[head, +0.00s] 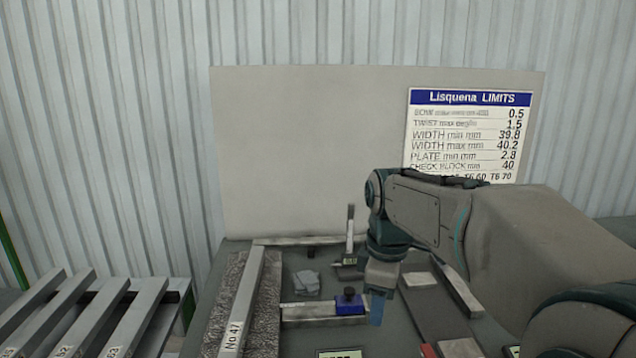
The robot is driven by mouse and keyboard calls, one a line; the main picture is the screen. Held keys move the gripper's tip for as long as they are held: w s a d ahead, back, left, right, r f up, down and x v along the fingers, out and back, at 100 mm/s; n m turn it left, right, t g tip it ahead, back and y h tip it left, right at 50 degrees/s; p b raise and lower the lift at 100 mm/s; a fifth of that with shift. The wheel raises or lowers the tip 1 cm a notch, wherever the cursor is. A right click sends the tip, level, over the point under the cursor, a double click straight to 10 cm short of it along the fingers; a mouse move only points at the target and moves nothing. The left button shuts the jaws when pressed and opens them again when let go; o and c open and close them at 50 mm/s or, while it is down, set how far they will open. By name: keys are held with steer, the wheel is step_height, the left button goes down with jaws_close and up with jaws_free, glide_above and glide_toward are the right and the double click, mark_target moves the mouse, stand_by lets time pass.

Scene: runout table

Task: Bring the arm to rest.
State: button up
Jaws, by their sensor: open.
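My arm (420,215) reaches in from the right over the runout table (300,342). My gripper (378,308) points down above the table, just right of a blue block (349,303) with a dark knob. The jaws are small and partly blurred in this view, and nothing shows between them. I cannot tell how high the fingertips are above the table top.
A long bar marked No 47 (242,305) lies on the table's left. A light metal bar (308,313) lies by the blue block. A slatted rack (120,315) stands left. A backboard with a limits chart (468,135) rises behind.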

steer(key=s+d+f+m+t, duration=0.1)
steer(key=s+d+f+m, duration=0.1)
steer(key=s+f+m, duration=0.2)
steer(key=s+d+f+m+t, duration=0.1)
steer(key=s+f+m, duration=0.3)
steer(key=s+m, duration=0.5)
steer(key=shift+s+d+f+m, duration=0.15)
steer(key=shift+s+d+m, duration=0.35)
steer(key=shift+s, duration=0.7)
